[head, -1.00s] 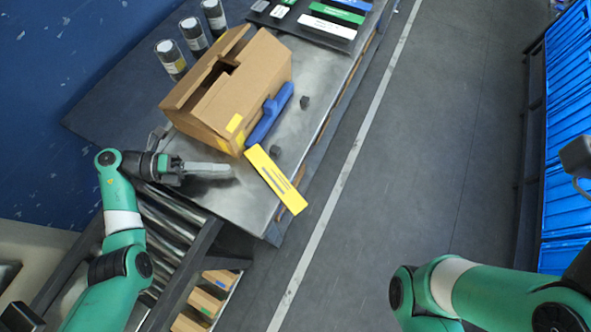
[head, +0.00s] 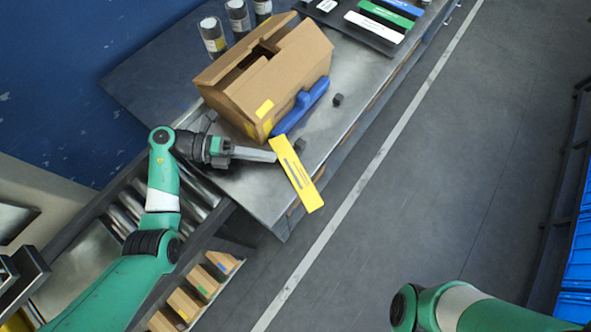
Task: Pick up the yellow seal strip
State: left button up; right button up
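The yellow seal strip (head: 298,178) is a flat, narrow piece with a dark printed line. It lies slanted near the front corner of the metal bench, its lower end by the bench edge. My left gripper (head: 272,156) reaches in from the left, its grey fingertips at the strip's upper left edge. The fingers show side-on as one bar, so I cannot tell their gap or whether they touch the strip. My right arm (head: 455,306) shows at the lower right; its gripper is out of view.
An open cardboard box (head: 290,70) stands just behind the strip. A blue handled tool (head: 303,103) lies against it, with small dark pieces nearby. Dark canisters (head: 238,18) stand at the back. A roller conveyor (head: 130,205) is at left; open floor lies right.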

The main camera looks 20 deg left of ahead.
aim_at(278, 163)
pick_arm(q)
jog(key=x, duration=0.3)
grip_shut()
jog(key=shift+r, duration=0.1)
